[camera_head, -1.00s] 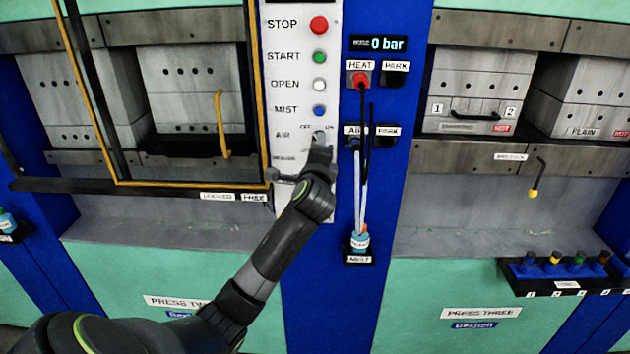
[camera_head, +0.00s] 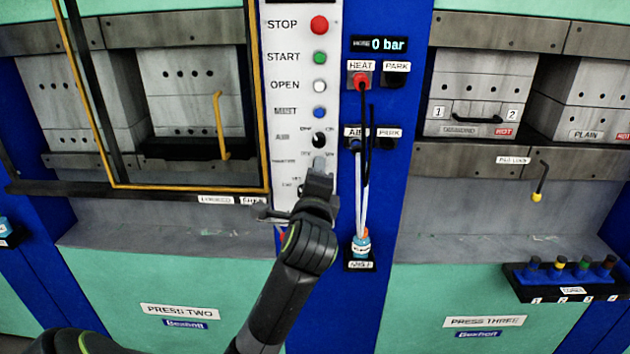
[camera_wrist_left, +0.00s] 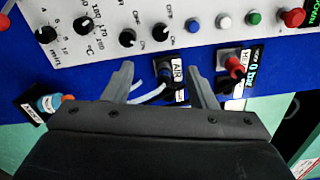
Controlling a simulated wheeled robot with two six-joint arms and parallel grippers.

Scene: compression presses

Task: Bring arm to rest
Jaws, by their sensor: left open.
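My left arm (camera_head: 290,285) comes up from the bottom left in the head view. Its left gripper (camera_head: 318,166) is in front of the lower part of the white control panel (camera_head: 292,60), below the black AIR knob (camera_head: 319,140). In the left wrist view the two fingers of the left gripper (camera_wrist_left: 160,75) stand apart with nothing held between them. The black AIR socket (camera_wrist_left: 168,72) shows beyond the gap. The lower panel dials are partly hidden by the gripper in the head view. My right gripper is not in view.
The yellow-edged guard (camera_head: 190,188) of press two is at left.

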